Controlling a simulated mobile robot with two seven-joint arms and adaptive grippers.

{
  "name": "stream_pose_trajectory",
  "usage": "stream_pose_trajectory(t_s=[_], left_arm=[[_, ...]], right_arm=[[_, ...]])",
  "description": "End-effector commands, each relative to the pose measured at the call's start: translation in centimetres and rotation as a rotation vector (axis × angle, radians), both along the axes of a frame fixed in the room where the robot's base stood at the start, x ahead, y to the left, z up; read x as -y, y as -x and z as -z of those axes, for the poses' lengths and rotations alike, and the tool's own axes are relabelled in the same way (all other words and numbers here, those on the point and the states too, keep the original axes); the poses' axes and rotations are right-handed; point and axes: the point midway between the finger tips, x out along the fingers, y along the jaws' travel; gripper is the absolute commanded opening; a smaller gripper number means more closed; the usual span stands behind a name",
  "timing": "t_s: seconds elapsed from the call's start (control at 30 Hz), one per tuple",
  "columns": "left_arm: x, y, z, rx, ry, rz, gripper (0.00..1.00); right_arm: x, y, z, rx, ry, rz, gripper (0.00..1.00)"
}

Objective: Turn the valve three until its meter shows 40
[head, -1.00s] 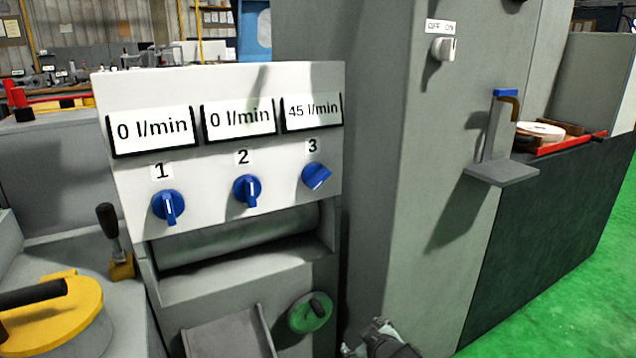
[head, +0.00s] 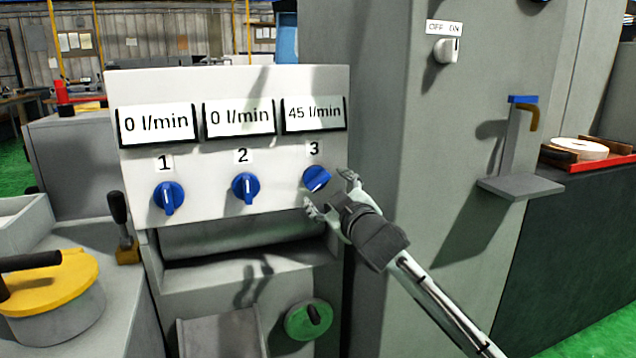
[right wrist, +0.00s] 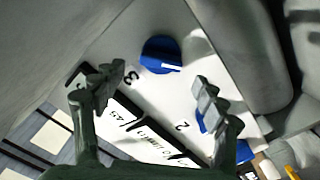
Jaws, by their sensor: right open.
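Valve three is the blue knob (head: 316,179) under the label 3 on the white panel (head: 215,85), with its pointer tilted. Its meter (head: 314,115) reads 45 l/min. My right gripper (head: 329,192) is in front of the knob, its fingers spread to either side of it in the head view. In the right wrist view, the knob (right wrist: 160,55) shows beyond and between the open fingertips (right wrist: 147,90), with nothing held. I cannot tell whether a finger touches the knob. My left gripper is not in view.
Valves one (head: 168,197) and two (head: 245,188) point straight down, and their meters read 0 l/min. A green handwheel (head: 300,322) sits below the panel. An OFF/ON switch (head: 446,50) and a bracket shelf (head: 520,187) are on the right.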

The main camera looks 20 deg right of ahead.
Motion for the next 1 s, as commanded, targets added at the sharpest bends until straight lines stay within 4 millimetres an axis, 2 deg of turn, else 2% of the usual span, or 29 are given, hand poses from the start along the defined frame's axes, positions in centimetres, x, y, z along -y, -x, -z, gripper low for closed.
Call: stream_pose_trajectory(t_s=[0.1,0.3,0.47,0.7,0.77,1.0], left_arm=[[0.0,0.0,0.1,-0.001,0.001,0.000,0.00],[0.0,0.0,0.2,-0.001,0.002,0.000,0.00],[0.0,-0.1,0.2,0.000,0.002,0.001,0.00],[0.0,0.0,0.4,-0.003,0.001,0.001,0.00],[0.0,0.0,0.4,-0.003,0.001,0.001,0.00],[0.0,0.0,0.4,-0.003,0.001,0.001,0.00]], right_arm=[[-0.1,-2.1,-0.1,0.000,-0.001,0.000,0.72],[-0.2,-4.9,0.0,-0.002,-0.001,0.000,0.72],[-0.2,-5.9,0.0,-0.001,-0.001,0.000,0.72],[-0.2,-6.0,0.1,-0.001,-0.001,0.000,0.72],[-0.2,-6.0,0.1,-0.001,-0.001,0.000,0.67],[-0.2,-6.0,0.1,-0.002,-0.001,0.000,0.37]])
